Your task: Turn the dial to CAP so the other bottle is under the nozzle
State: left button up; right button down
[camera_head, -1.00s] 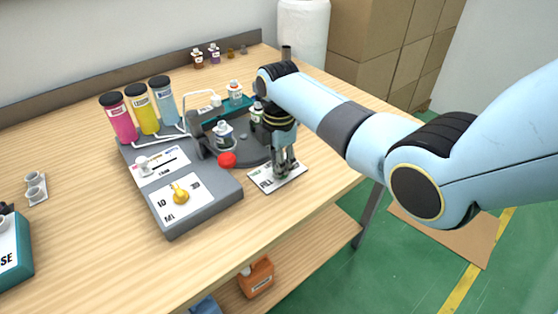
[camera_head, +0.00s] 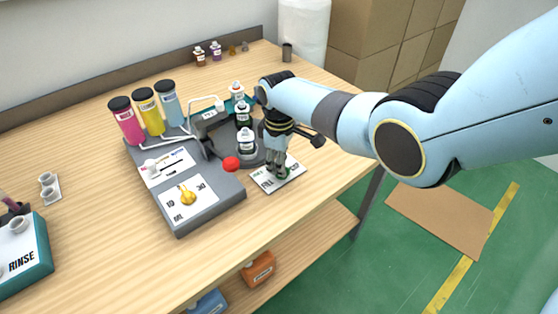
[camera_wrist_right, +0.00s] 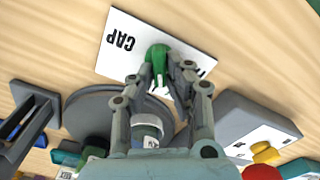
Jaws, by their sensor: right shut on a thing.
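The dial is a green knob (camera_wrist_right: 160,55) on a white card (camera_wrist_right: 115,40) marked CAP and FILL; the card also shows at the front of the turntable (camera_head: 270,184). My right gripper (camera_head: 279,172) points down and is shut on the knob, its fingers on either side in the right wrist view (camera_wrist_right: 168,75). Two white-labelled bottles, a front one (camera_head: 246,141) and a rear one (camera_head: 242,113), stand on the dark round turntable (camera_wrist_right: 85,115). My left gripper is out of view.
The grey dispenser base (camera_head: 205,207) carries a yellow knob (camera_head: 187,196), a red button (camera_head: 231,164) and pink, yellow and blue cylinders (camera_head: 147,110). A teal RINSE box (camera_head: 22,262) stands at the left.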

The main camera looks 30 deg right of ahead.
jog(key=m+p, duration=0.1)
jog(key=m, duration=0.4)
jog(key=shift+w+d+m, duration=0.1)
jog(key=shift+d+m, duration=0.05)
jog(key=shift+m, duration=0.15)
dwell(0.4)
jog(key=c, duration=1.3)
grip_release()
jog(key=shift+c, duration=0.2)
notch_tip(320, 180, up, 12)
